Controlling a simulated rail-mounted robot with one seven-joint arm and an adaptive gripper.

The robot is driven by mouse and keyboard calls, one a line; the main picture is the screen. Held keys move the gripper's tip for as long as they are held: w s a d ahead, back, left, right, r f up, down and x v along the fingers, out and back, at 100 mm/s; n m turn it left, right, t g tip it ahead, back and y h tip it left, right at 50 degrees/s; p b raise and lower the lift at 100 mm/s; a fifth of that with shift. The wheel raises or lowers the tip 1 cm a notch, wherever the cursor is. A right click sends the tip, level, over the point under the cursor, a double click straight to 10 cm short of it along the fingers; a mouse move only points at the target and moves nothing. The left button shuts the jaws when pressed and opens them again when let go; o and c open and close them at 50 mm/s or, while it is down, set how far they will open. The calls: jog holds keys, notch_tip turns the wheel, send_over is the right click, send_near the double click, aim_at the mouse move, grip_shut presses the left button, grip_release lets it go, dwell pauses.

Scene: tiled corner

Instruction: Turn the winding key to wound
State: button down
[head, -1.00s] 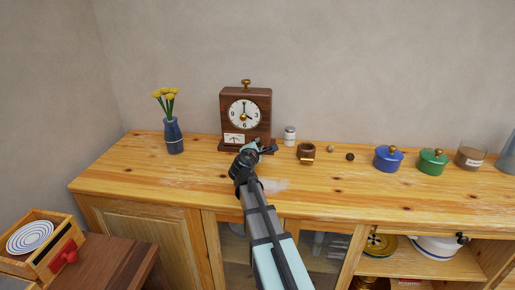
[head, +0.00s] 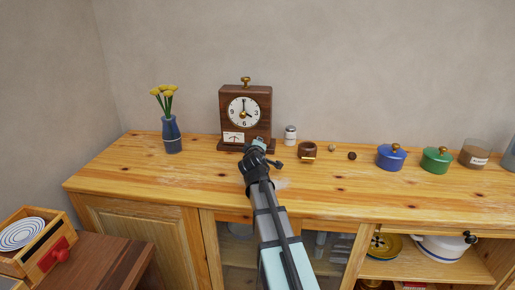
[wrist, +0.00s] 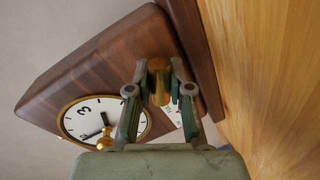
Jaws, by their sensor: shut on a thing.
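The brown wooden clock (head: 245,95) stands upright at the back of the cabinet top, with a round white dial (head: 244,111) and a brass knob (head: 245,79) on top. A small white card (head: 233,137) with a reddish mark is low on its front. In the wrist view the clock (wrist: 120,60) appears sideways. My gripper (wrist: 159,84) is shut on a brass winding key (wrist: 160,75) low on the clock's front, beside the card (wrist: 190,122). In the head view my gripper (head: 258,144) hides the key.
A blue vase (head: 171,134) with yellow flowers stands left of the clock. A white-lidded jar (head: 290,135) and a brown mug (head: 307,150) stand close on the right. Blue (head: 391,157) and green pots (head: 436,160) are farther right. The front cabinet top is clear.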

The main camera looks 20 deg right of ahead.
jog(key=shift+m+b, duration=0.4)
jog(key=shift+m, duration=0.3)
jog(key=c, duration=1)
grip_release()
jog(key=shift+w, duration=0.1)
jog(key=shift+c, duration=0.2)
jog(key=v, duration=1.2)
jog(key=shift+d+f, duration=0.1)
jog(key=shift+d, duration=0.05)
